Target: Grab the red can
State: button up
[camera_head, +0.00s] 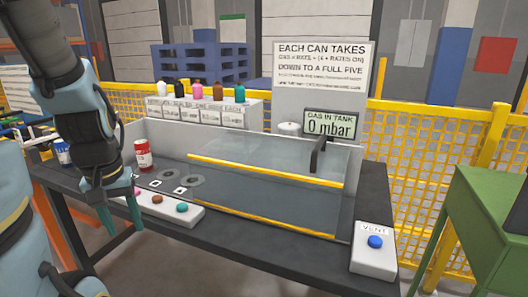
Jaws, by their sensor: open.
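The red can (143,155), with a pale label band, stands upright on the dark bench at the left end of the clear-walled tank. My gripper (121,222) hangs in front of and below the can in the picture, fingers pointing down. Its teal fingers are apart and nothing shows between them. It is clear of the can. My arm covers part of the bench just left of the can.
A white button panel (178,212) lies close right of my gripper. The clear tank has yellow rails (265,171). A vent box (375,250) stands at the right. Several coloured bottles (197,90) stand on a shelf behind. A blue can (63,153) is left of my arm.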

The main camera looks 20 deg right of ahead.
aim_at(142, 147)
jog(key=i+j+z, duration=0.1)
jog(key=i+j, duration=0.15)
jog(key=i+j+z, duration=0.1)
jog(key=j, duration=0.3)
jog(key=i+j+z, duration=0.1)
jog(key=i+j, duration=0.25)
jog(key=i+j+z, duration=0.1)
jog(key=j, duration=0.3)
jog(key=i+j+z, duration=0.1)
jog(key=i+j, duration=0.2)
jog(key=i+j+z, duration=0.1)
jog(key=i+j, duration=0.3)
jog(key=i, duration=0.15)
